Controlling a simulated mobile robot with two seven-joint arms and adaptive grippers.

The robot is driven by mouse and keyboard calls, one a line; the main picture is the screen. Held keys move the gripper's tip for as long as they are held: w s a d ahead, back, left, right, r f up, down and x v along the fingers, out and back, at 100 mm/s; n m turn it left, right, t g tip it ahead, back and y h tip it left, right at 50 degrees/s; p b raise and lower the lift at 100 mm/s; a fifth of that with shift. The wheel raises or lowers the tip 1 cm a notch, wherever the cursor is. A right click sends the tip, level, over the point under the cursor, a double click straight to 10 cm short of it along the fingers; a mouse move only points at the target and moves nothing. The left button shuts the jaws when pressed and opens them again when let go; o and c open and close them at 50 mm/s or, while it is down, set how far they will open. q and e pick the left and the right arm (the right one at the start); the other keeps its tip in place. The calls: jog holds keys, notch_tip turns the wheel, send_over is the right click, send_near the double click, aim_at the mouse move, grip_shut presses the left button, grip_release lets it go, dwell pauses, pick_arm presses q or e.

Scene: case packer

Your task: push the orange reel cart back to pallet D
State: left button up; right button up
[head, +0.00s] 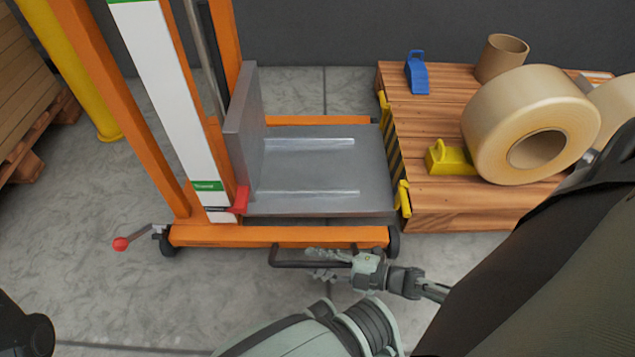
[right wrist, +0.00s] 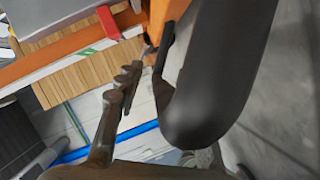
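The orange reel cart (head: 275,236) stands on the floor in the middle of the head view, with an orange mast and a grey platform (head: 320,172). The platform is empty. A black loop handle (head: 290,264) sticks out from its near side. My right gripper (head: 318,265) is at this handle, fingers pointing left along it. Its fingers look apart in the right wrist view (right wrist: 145,75), where a large dark curved shape fills the right side; I cannot tell if they touch the handle. My left gripper is out of view. No label marks pallet D.
A wooden deck (head: 440,215) with large tape reels (head: 490,115), a blue chock (head: 416,75) and a yellow chock (head: 450,158) adjoins the platform's right edge. A yellow post (head: 105,125) and wooden pallet (head: 25,155) stand left. A red-knobbed lever (head: 121,243) juts left.

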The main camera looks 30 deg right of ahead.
jog(key=v, duration=1.2)
jog(key=shift+s, duration=0.1)
